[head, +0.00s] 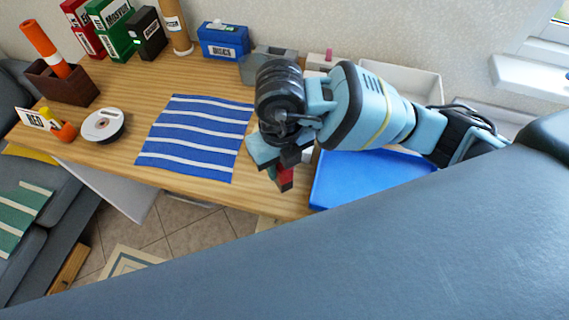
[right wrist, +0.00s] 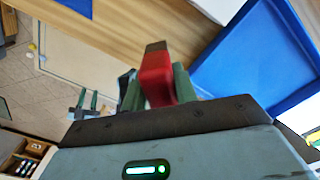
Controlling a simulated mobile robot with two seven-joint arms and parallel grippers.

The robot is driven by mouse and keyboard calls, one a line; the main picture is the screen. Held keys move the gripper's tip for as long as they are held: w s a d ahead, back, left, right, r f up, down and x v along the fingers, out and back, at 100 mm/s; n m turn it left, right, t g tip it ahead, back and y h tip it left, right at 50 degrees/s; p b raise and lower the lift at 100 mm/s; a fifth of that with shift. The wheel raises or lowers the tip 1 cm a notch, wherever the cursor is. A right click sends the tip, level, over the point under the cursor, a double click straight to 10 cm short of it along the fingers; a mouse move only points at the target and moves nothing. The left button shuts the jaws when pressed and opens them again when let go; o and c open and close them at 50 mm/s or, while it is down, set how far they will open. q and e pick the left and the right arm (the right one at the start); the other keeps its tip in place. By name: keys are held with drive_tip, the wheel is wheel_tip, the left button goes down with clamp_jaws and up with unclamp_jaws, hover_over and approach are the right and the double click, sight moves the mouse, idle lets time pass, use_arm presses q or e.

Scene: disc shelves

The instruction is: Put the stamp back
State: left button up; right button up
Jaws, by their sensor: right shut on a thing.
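The red stamp (head: 285,177) is held in my right gripper (head: 275,160), low over the front edge of the wooden table. In the right wrist view the stamp (right wrist: 156,80) shows red with a dark brown end, between the two greenish fingers of the gripper (right wrist: 155,92). The gripper is shut on it. Part of the stamp is hidden by the fingers. A blue tray (head: 350,180) lies just right of the gripper, and it also shows in the right wrist view (right wrist: 245,60). My left gripper is not in view.
A blue striped cloth (head: 197,135) lies left of the gripper. A white disc (head: 103,125) and a brown box (head: 62,84) are further left. A blue box (head: 223,41), grey container (head: 268,63) and white bin (head: 395,82) stand at the back. Bare wood (head: 135,90) is clear.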

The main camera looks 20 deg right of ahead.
drive_tip(key=shift+w+d, duration=0.3)
drive_tip(key=shift+w, duration=0.15)
drive_tip(key=f, duration=0.2)
drive_tip(key=shift+w+d+f, duration=0.3)
drive_tip(key=shift+d+f, duration=0.05)
drive_tip(key=shift+f, duration=0.5)
drive_tip(key=shift+f, duration=0.2)
drive_tip(key=o, duration=0.8)
wheel_tip(320, 180, up, 12)
drive_tip(key=shift+r+p, duration=0.2)
drive_tip(key=shift+p, duration=0.3)
